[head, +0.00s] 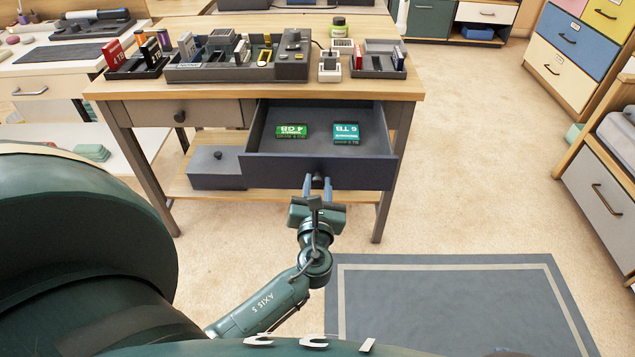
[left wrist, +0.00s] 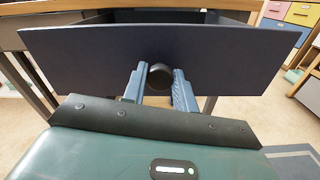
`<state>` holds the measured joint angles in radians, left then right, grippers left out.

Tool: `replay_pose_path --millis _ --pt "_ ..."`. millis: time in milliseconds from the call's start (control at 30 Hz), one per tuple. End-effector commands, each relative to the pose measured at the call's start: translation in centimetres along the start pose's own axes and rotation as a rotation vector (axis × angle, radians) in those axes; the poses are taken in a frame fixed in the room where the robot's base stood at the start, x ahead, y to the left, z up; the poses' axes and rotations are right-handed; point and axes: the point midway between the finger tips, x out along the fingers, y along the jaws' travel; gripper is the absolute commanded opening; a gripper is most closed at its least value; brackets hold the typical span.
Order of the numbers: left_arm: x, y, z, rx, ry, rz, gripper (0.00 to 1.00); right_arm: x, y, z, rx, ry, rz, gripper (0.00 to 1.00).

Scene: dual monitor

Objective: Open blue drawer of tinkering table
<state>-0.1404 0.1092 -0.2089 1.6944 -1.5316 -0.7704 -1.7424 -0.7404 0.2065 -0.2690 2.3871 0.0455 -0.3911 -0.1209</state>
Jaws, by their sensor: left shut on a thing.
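The tinkering table (head: 240,88) has a dark blue drawer (head: 270,169) on its right side, pulled out toward me. Its inside shows a green box (head: 291,131) marked 4 GB and a teal box (head: 346,134) marked 6 TB. My left gripper (head: 318,185) is at the round dark knob on the drawer's front, fingers on either side of it. In the left wrist view the knob (left wrist: 160,76) sits between the two blue fingers, in front of the wide drawer front (left wrist: 90,60). My right gripper is not in view.
A closed grey-brown drawer (head: 165,113) is left of the blue one. A dark box (head: 215,168) stands on the lower shelf. Trays and small parts cover the tabletop. Open floor and a blue-grey rug (head: 450,305) lie at the right; cabinets (head: 572,45) stand beyond.

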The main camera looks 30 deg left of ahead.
Motion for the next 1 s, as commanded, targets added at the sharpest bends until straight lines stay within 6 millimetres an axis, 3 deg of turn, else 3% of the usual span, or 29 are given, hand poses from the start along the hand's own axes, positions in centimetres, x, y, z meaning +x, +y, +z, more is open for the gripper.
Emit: replay_pose_path --millis 333,367,600,1000 --pt "-0.02 -0.02 0.10 -0.001 -0.002 0.000 0.00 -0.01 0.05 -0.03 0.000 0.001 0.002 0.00" --pt "-0.02 -0.02 0.10 -0.001 -0.002 0.000 0.30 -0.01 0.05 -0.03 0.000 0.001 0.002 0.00" --pt "-0.02 -0.01 0.06 -0.001 -0.001 0.000 0.49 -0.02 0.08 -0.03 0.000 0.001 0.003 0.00" --pt "0.13 0.12 0.02 0.000 -0.001 0.000 0.50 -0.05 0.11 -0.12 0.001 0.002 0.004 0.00"
